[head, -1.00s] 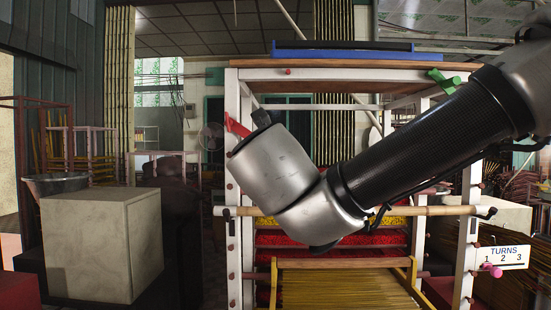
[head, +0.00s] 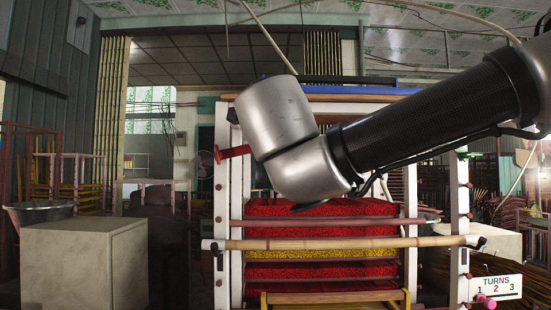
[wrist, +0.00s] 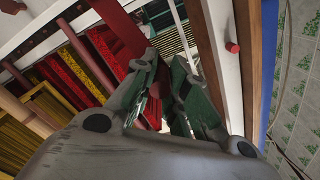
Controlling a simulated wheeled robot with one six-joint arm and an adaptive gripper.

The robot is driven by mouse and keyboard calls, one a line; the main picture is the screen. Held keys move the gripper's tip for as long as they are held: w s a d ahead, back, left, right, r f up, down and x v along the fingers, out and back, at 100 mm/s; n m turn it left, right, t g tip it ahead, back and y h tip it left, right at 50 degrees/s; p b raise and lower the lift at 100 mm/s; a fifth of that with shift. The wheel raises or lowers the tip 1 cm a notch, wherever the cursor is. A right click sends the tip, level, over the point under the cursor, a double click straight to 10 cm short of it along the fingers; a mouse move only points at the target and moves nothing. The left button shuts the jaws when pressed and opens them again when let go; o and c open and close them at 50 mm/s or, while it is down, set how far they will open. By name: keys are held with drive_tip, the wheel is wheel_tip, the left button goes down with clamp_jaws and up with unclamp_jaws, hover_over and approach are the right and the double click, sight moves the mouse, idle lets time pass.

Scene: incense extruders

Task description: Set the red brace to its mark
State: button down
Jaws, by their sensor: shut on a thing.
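The red brace (head: 233,153) shows in the head view beside the upper left white post (head: 222,185), nearly level, its right part hidden behind my wrist. In the wrist view the dark red brace (wrist: 118,30) runs from the top edge down to my fingers. My gripper (wrist: 166,75) is shut on it; in the head view my own arm hides the fingers. I cannot make out the brace's mark.
A bamboo pole (head: 350,243) crosses the rack's front, with red and yellow layers behind it. Red pegs stick out of the posts. A TURNS sign (head: 496,289) hangs at right. A pale box (head: 84,265) stands at left.

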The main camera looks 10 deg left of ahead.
wheel_tip(320, 180, up, 6)
drive_tip(key=a+n, duration=0.2)
drive_tip(key=n, duration=0.3)
drive_tip(key=shift+s+a+f+n, duration=0.15)
drive_tip(key=shift+s+a+n, duration=0.2)
drive_tip(key=shift+a+n, duration=0.05)
drive_tip(key=c, duration=1.4)
unclamp_jaws()
drive_tip(key=shift+o, duration=0.2)
drive_tip(key=shift+s, duration=0.1)
drive_tip(key=v, duration=1.1)
drive_tip(key=shift+s, duration=0.4)
